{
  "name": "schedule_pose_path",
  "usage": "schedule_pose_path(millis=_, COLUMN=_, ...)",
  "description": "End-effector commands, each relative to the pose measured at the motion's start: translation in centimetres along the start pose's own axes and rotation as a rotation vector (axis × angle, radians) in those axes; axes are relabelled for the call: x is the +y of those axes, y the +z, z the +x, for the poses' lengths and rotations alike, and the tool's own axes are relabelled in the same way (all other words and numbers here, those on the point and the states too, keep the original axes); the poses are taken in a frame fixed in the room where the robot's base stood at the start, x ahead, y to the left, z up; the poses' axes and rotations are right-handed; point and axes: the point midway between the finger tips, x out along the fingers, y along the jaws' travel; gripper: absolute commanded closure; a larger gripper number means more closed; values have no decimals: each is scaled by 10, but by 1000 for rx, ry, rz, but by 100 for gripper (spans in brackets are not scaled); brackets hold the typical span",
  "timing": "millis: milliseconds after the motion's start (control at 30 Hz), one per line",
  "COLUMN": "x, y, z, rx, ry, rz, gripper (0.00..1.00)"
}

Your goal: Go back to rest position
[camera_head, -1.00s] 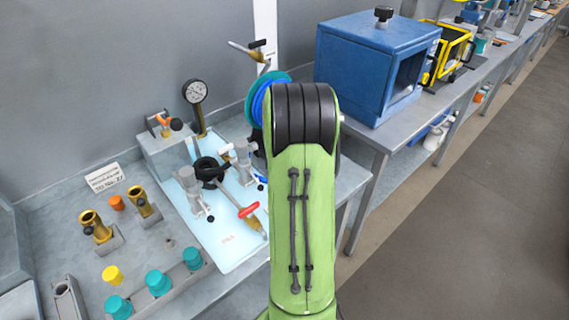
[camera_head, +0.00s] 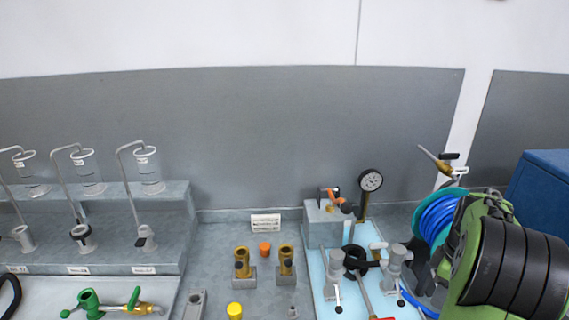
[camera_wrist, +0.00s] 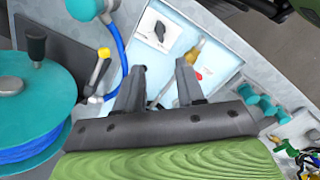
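My gripper (camera_wrist: 164,90) shows in the wrist view with its two dark fingers apart and nothing between them. It is above the bench near the light blue tray (camera_wrist: 215,60), which carries a white label and a brass-ended tool (camera_wrist: 197,52). The teal hose reel (camera_wrist: 30,105) with blue hose is close on the left in that view. In the head view my green arm stands at the lower right, in front of the blue hose reel (camera_head: 437,222). The gripper itself is hidden there.
Brass fittings (camera_head: 286,262) stand mid-bench. A pressure gauge (camera_head: 371,181) rises behind the tray. Glass cylinders (camera_head: 149,170) stand on a step at left, with a green valve (camera_head: 89,301) in front. A blue cabinet (camera_head: 545,195) is at far right.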

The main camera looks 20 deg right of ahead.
Motion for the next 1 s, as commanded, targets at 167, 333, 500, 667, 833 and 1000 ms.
schedule_pose_path(millis=167, x=-37, y=-37, z=-33, rx=23, ry=63, rz=42, gripper=62)
schedule_pose_path(millis=333, x=-143, y=-87, z=-84, rx=137, ry=168, rz=184, gripper=62)
schedule_pose_path(millis=500, x=-247, y=-88, z=-99, rx=314, ry=191, rz=332, gripper=62)
schedule_pose_path(millis=667, x=-303, y=-71, z=-90, rx=445, ry=144, rz=440, gripper=62)
schedule_pose_path(millis=833, x=-316, y=-64, z=-84, rx=482, ry=118, rz=483, gripper=62)
schedule_pose_path(millis=1000, x=-316, y=-64, z=-85, rx=481, ry=119, rz=484, gripper=62)
